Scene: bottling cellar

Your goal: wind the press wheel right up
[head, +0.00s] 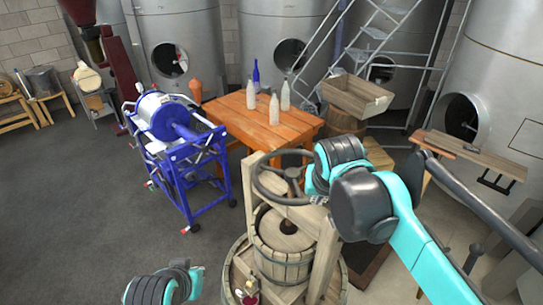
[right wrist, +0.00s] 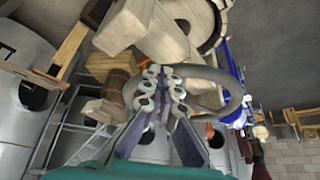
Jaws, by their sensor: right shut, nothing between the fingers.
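The press wheel (head: 254,179) is a dark ring with spokes on top of the wooden press (head: 327,252), above a slatted basket (head: 283,265). My right gripper (head: 318,198) is at the wheel's right side, largely hidden by its own arm. In the right wrist view the wheel's grey rim (right wrist: 236,88) passes behind the shut fingertips (right wrist: 164,72). Nothing is between the fingers, and I cannot tell whether they touch the rim. My left gripper is out of view; only part of that arm shows at the bottom left of the head view.
A blue wheeled machine (head: 178,143) stands left of the press. Behind it is an orange wooden table (head: 236,119) with several bottles. A wooden crate (head: 355,96) rests on a barrel. A wooden shelf (head: 470,154) is at right. The grey floor at left is clear.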

